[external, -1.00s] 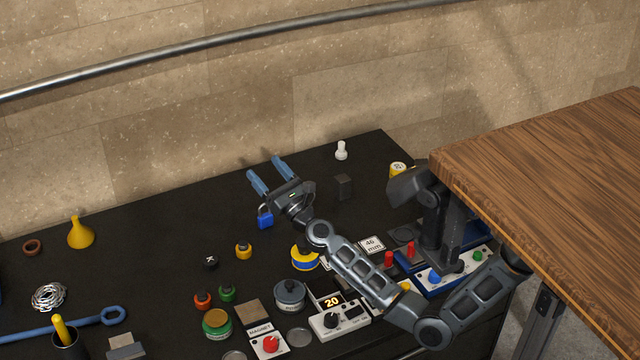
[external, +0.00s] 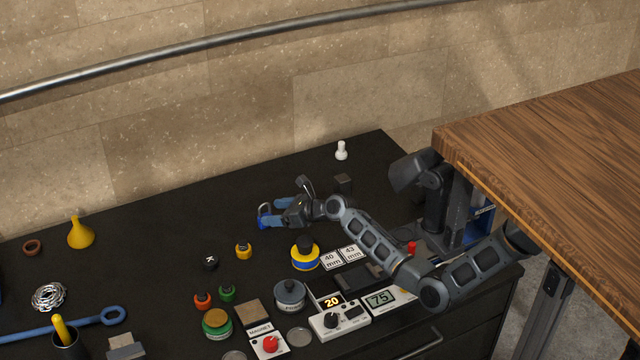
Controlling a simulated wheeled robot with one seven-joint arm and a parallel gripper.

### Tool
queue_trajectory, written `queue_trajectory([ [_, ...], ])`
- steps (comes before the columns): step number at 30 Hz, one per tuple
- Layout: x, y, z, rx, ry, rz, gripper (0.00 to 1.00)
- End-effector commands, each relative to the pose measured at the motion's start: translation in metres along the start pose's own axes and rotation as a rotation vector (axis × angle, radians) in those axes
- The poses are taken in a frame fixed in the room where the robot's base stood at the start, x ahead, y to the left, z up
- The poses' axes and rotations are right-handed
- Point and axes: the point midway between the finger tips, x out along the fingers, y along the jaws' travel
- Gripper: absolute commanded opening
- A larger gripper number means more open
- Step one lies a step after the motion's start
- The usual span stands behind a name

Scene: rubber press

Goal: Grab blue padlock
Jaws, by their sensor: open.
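The blue padlock (external: 264,218) stands on the black bench top, with its grey shackle up. My gripper (external: 272,215) is low over the bench and points left at the padlock. Its blue fingers are open, and their tips reach the padlock. The near finger lies close along the padlock's lower side and the far finger is partly hidden. I cannot tell whether the fingers touch the padlock.
A dark block (external: 343,183) and a white piece (external: 341,150) stand behind my gripper. A yellow-and-blue tin (external: 305,257) and a yellow ring-like item (external: 243,251) are in front. The bench left of the padlock is clear, up to a yellow funnel (external: 80,233).

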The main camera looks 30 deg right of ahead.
Motion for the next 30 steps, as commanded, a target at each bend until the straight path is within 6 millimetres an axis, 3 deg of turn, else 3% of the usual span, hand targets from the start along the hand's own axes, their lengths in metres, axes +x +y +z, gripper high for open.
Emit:
queue_trajectory([
  [10,0.042,0.001,-0.005,0.0,-0.003,-0.001,0.74],
  [24,0.05,0.001,0.0,-0.001,-0.002,0.0,0.74],
  [30,0.05,0.001,0.0,-0.001,-0.002,0.0,0.56],
])
